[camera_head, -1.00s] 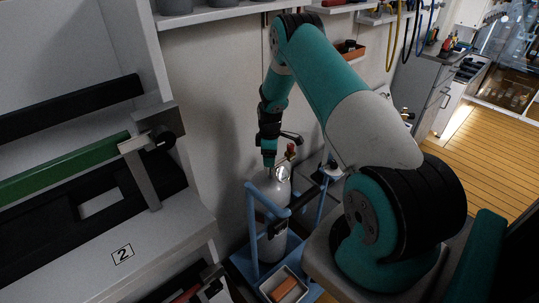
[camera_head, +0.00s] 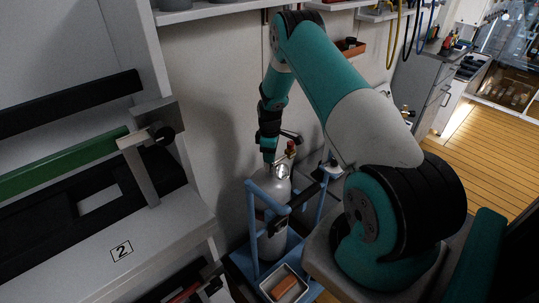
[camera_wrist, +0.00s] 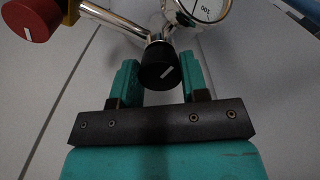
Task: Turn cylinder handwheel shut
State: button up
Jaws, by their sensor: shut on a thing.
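A light grey gas cylinder (camera_head: 272,245) stands upright in a blue trolley in the head view. A pressure gauge (camera_head: 282,171) shows at its top, and also in the wrist view (camera_wrist: 200,8). In the wrist view a black round knob (camera_wrist: 160,66) with a white mark sits on chrome fittings. My gripper (camera_wrist: 160,80) is shut on this knob, one teal finger on each side. A red handwheel (camera_wrist: 30,18) on a brass body is at the upper left, apart from the fingers. In the head view my gripper (camera_head: 270,158) is over the cylinder top; its fingertips are too small to read.
The blue trolley rail (camera_head: 270,200) stands close around the cylinder. A tray (camera_head: 284,284) with an orange-brown block is at its base. A bench (camera_head: 130,235) marked 2 is at left, and the wall is close behind. Open wooden floor (camera_head: 490,140) is at right.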

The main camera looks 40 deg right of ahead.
jog(key=m+b, duration=0.2)
jog(key=m, duration=0.2)
jog(key=shift+f, duration=0.1)
jog(key=m+b, duration=0.2)
jog(key=m, duration=0.2)
jog(key=shift+m, duration=0.4)
jog(key=m+b, duration=0.1)
jog(key=m, duration=0.3)
jog(key=shift+m, duration=0.3)
jog(key=m+b, duration=0.1)
jog(key=m, duration=0.7)
jog(key=shift+b, duration=0.4)
jog(key=m, duration=0.4)
jog(key=shift+m, duration=0.3)
jog(key=m+b, duration=0.1)
jog(key=m, duration=0.7)
jog(key=shift+m, duration=0.3)
jog(key=shift+w+r, duration=0.1)
jog(key=shift+r, duration=0.1)
